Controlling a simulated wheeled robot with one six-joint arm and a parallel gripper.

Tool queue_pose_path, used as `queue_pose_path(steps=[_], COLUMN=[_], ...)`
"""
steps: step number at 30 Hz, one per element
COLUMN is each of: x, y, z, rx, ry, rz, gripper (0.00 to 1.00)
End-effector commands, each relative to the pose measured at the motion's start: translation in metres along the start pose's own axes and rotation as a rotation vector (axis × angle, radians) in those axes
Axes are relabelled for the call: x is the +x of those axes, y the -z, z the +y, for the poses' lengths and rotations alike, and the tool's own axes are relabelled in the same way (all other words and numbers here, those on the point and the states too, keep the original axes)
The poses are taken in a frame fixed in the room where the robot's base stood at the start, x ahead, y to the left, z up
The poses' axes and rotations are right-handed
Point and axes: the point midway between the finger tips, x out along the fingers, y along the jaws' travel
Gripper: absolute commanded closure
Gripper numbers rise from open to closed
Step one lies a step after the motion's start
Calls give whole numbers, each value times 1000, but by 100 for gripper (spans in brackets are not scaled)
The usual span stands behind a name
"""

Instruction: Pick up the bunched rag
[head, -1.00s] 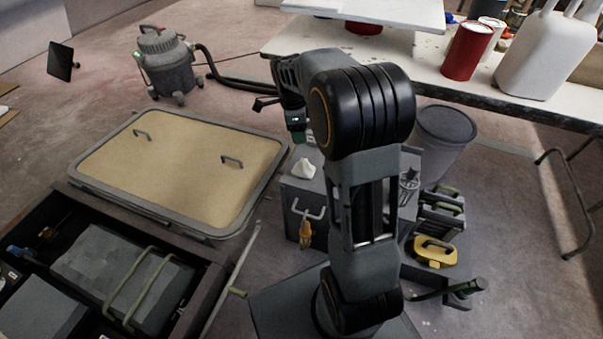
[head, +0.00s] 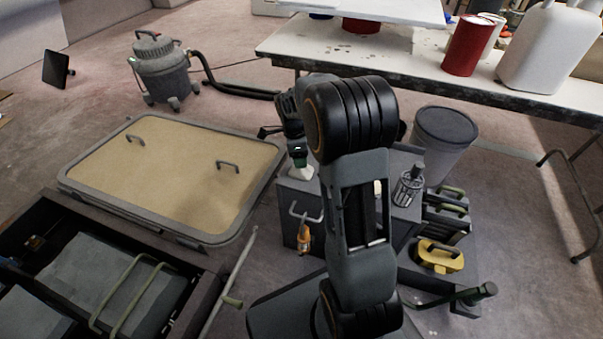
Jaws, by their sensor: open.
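The bunched rag (head: 302,171) is a small pale lump on top of the grey box (head: 291,195) in the head view. My gripper (head: 300,160) is right above it, pointing down, and covers the rag's upper part. The gripper's fingers are small and partly hidden; the gripper is open. Whether the fingers touch the rag or only sit around it cannot be told from this view.
A wire-caged lamp (head: 409,186) stands on the box's right part, behind my arm. An orange-handled tool (head: 304,238) hangs at the box's front. A grey bin (head: 443,145) and a white-topped table (head: 400,62) stand behind. A yellow case (head: 438,256) lies at right.

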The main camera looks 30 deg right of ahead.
Motion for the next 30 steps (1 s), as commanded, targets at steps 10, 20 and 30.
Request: queue_pose_path(steps=[10,20,30], x=[29,28,28], y=[1,1,1], z=[0,0,0], rx=[0,1,1], ry=[1,0,1], rz=[0,0,0], gripper=[43,66,96])
